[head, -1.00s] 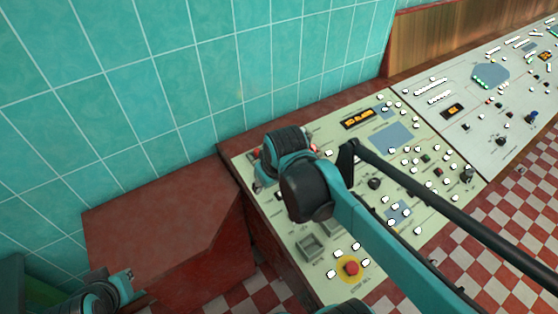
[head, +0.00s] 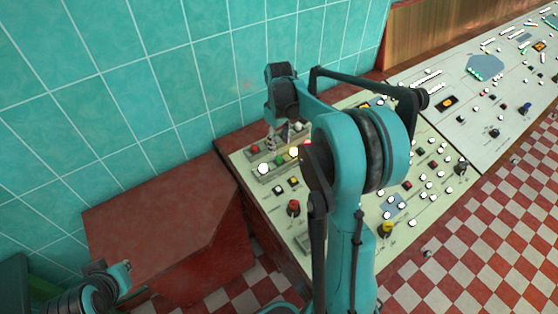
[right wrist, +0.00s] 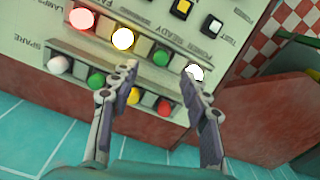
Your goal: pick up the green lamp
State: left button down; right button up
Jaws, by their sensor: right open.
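A green lamp (right wrist: 160,57) sits in the lit row of a lamp strip on the console, between a lit yellow lamp (right wrist: 122,38) and a lit white lamp (right wrist: 195,72). In the head view the green lamp (head: 280,160) shows just in front of my right gripper (head: 282,143). In the right wrist view my right gripper (right wrist: 158,73) is open and empty, its fingertips either side of the green lamp's line. I cannot tell their height above it. A second green lamp (right wrist: 96,78) in the spare row is partly hidden by a finger. My left gripper (head: 124,275) is low at left, its jaws unclear.
A lit red lamp (right wrist: 82,20) ends the lit row. The spare row holds a white lamp (right wrist: 60,64), a yellow lamp (right wrist: 134,97) and a red lamp (right wrist: 165,107). A red knob (head: 293,207) stands on the console nearby. The tiled wall (head: 150,80) is close behind.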

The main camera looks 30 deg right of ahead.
aim_at(279, 157)
notch_tip(279, 157, down, 7)
jog(key=shift+s+f+b, duration=0.1)
jog(key=shift+b, duration=1.15)
jog(key=c, duration=1)
